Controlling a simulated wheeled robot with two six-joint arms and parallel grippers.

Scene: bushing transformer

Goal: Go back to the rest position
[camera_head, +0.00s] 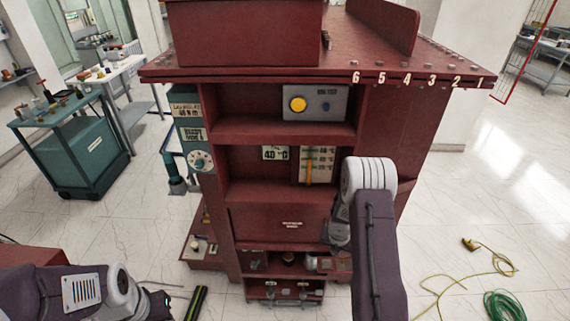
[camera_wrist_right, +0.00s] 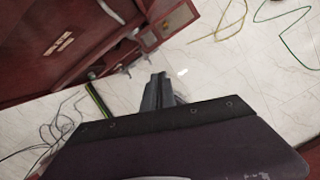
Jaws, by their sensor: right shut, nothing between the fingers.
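My right arm reaches up in front of the red transformer cabinet (camera_head: 292,190) in the head view and bends down at its right side. The fingers are hidden there behind the arm. In the right wrist view my right gripper (camera_wrist_right: 158,80) is shut and empty, above the pale floor near the cabinet's lower edge. My left arm comes in at the lower left of the head view. A dark part past its wrist, likely my left gripper (camera_head: 157,304), shows at the bottom edge, but its fingers cannot be made out.
The cabinet's top plate (camera_head: 240,74) juts out, with numbers along its edge. A low shelf with small fittings (camera_head: 285,290) is at its base. A yellow cable (camera_head: 470,272) and green coil (camera_head: 504,305) lie on the right floor. A teal cart (camera_head: 82,155) stands left. The right floor is mostly clear.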

